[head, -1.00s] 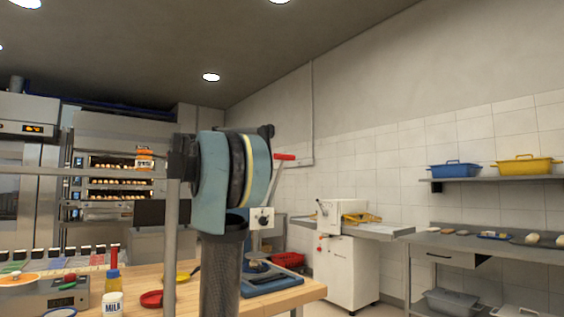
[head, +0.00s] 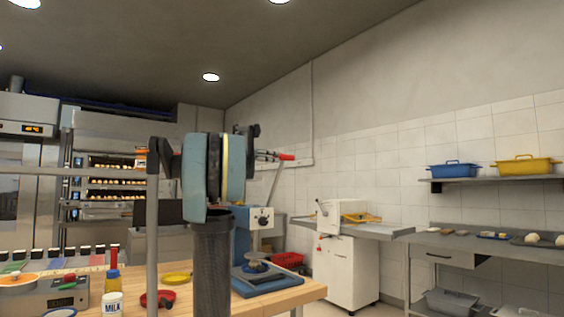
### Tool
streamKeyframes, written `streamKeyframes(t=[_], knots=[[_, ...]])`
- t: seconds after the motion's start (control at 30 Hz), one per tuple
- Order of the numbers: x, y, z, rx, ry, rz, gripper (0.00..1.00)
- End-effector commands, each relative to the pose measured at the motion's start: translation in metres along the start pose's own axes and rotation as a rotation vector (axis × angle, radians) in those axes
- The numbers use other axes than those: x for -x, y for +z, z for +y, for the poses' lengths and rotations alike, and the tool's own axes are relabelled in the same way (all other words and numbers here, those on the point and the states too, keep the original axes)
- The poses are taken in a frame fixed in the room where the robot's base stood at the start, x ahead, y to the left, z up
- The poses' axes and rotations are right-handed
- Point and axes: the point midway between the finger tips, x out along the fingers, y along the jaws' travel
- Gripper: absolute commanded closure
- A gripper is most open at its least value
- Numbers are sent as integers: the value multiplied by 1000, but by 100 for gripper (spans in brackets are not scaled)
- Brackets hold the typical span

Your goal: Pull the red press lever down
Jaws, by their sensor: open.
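The red press lever (head: 287,157) is a red grip on a grey arm that rises, slightly tilted, from the blue press (head: 243,238). The press has a pale panel with a dark knob and stands on the wooden table. The lever is up. My gripper (head: 268,155) shows only as small dark parts at the left end of the red grip, just right of my arm. It is open. Whether it touches the lever cannot be told. My own arm hides much of the gripper and part of the press.
The wooden table (head: 135,299) holds a milk bottle (head: 112,304), a scale (head: 62,292), a yellow dish (head: 177,279) and a red pan. A white machine (head: 345,270) and a steel counter (head: 480,245) stand at right. The air right of the lever is clear.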

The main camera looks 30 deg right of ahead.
Motion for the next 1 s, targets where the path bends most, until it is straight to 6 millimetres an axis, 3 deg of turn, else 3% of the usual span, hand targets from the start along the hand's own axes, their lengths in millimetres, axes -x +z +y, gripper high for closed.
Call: streamKeyframes(t=[0.3, 0.5, 0.93, 1.0], knots=[[-51, 0, -1, 0, -3, 0, 55], [-71, 0, 0, 0, -1, 0, 55], [-78, 0, 0, 0, 1, 0, 55], [-78, 0, 0, 0, 1, 0, 71]])
